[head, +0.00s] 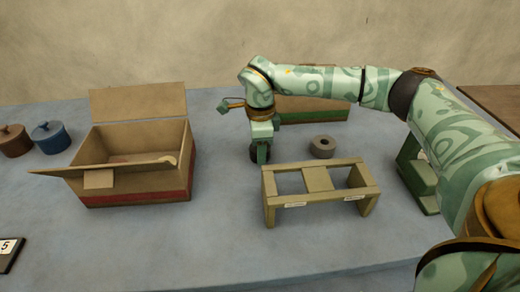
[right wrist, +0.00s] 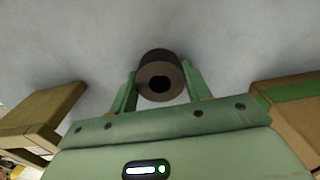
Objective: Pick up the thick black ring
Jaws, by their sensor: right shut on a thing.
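The thick black ring (right wrist: 159,66) shows in the right wrist view, its round hole facing the camera. My right gripper (right wrist: 157,88) is shut on it, one green finger on each side of its outer wall. In the head view my right gripper (head: 261,152) points down over the grey table, left of the wooden stand and behind it. There the dark ring (head: 254,155) is mostly hidden by the fingers, low by the table. I cannot tell whether it touches the table. My left gripper is not in view.
A grey ring (head: 322,147) lies behind the wooden stand (head: 318,181). An open cardboard box (head: 135,186) stands left, with lidded pots (head: 50,137) beyond it. Another box (head: 312,112) is behind my right arm. The table's front middle is clear.

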